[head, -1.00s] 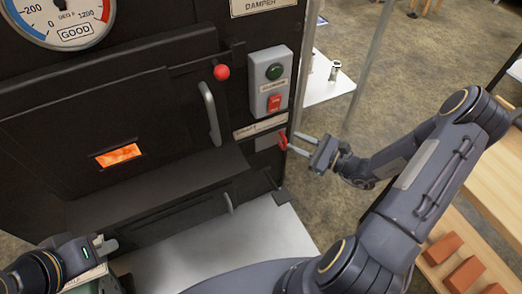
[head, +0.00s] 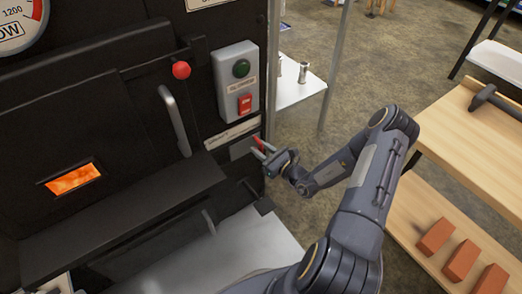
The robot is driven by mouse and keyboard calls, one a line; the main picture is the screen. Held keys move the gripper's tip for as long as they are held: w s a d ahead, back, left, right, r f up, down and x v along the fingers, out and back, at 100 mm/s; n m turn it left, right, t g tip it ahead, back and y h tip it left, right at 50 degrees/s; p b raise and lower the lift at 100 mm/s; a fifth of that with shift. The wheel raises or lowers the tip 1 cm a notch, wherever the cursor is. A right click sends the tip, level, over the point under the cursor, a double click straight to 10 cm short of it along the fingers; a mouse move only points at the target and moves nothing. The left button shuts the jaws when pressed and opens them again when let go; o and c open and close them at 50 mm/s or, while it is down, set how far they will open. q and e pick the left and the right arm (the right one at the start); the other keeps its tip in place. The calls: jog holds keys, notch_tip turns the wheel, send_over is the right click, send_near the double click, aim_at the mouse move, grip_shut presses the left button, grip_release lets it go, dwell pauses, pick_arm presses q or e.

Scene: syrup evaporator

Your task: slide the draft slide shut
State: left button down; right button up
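The draft slide's red tab (head: 258,142) sticks out at the right edge of the black evaporator front, beside a small grey plate (head: 242,149) under a white label strip (head: 233,133). The strip's text is too small to read. My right gripper (head: 263,150) is at the tab, its two fingers apart with the tab's end between or just behind them. I cannot tell whether they touch it. A pale bit of what looks like my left gripper (head: 60,284) shows at the bottom left edge; its fingers cannot be made out.
A switch box (head: 236,82) with a green and a red button is above the strip. A red-knobbed lever (head: 181,70) and grey door handle (head: 175,121) are to the left. The gauge (head: 20,22) appears to read LOW. A wooden shelf (head: 480,140) with bricks stands right.

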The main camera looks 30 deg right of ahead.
grip_shut()
dwell(0.3)
jog(key=shift+w+d+p, duration=0.15)
jog(key=shift+d+p, duration=0.15)
jog(key=shift+d, duration=0.75)
grip_release()
jog(key=shift+d, duration=0.1)
